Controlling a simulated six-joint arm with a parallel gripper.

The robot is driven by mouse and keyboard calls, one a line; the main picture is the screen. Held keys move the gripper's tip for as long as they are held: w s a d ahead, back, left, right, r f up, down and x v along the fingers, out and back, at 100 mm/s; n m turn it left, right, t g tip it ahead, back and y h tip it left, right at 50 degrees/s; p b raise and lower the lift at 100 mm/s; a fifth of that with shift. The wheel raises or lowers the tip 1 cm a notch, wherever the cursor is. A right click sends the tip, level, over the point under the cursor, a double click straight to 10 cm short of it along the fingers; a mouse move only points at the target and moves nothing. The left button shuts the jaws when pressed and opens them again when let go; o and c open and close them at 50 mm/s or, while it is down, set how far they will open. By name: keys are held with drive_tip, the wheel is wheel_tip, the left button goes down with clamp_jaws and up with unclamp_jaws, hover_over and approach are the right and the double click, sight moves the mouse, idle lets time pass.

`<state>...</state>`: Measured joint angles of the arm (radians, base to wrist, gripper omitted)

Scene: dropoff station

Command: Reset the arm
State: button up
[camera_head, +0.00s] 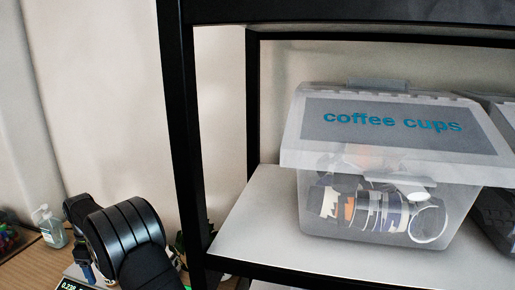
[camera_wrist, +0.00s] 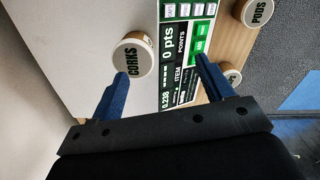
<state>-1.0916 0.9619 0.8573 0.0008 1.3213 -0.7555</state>
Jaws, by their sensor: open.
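My gripper (camera_wrist: 163,76) is open, its two blue fingers apart with nothing between them. In the wrist view it hangs over a station with a display panel (camera_wrist: 176,72) reading "0 pts" and "0.238". A round lid marked "CORKS" (camera_wrist: 128,60) is by the left fingertip; I cannot tell whether they touch. In the head view my black arm (camera_head: 125,236) is at the lower left, bent down, and my gripper is mostly hidden, with only a bit of blue showing.
A clear "coffee cups" box (camera_head: 385,165) holding several cups stands on a white shelf (camera_head: 262,215) with a black frame (camera_head: 182,150). A pump bottle (camera_head: 50,228) is at the far left. A "PODS" lid (camera_wrist: 259,12) and another round lid (camera_wrist: 233,76) are right of the panel.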

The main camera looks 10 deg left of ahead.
drive_tip(key=s+d+f, duration=0.4)
drive_tip(key=s+f, duration=0.2)
drive_tip(key=s, duration=0.5)
drive_tip(key=s+a+f, duration=0.6)
drive_tip(key=s+a, duration=0.1)
drive_tip(key=shift+f, duration=0.25)
drive_tip(key=f, duration=0.3)
drive_tip(key=shift+s+a+f, duration=0.1)
drive_tip(key=shift+s+a, duration=0.15)
drive_tip(key=shift+f, duration=0.55)
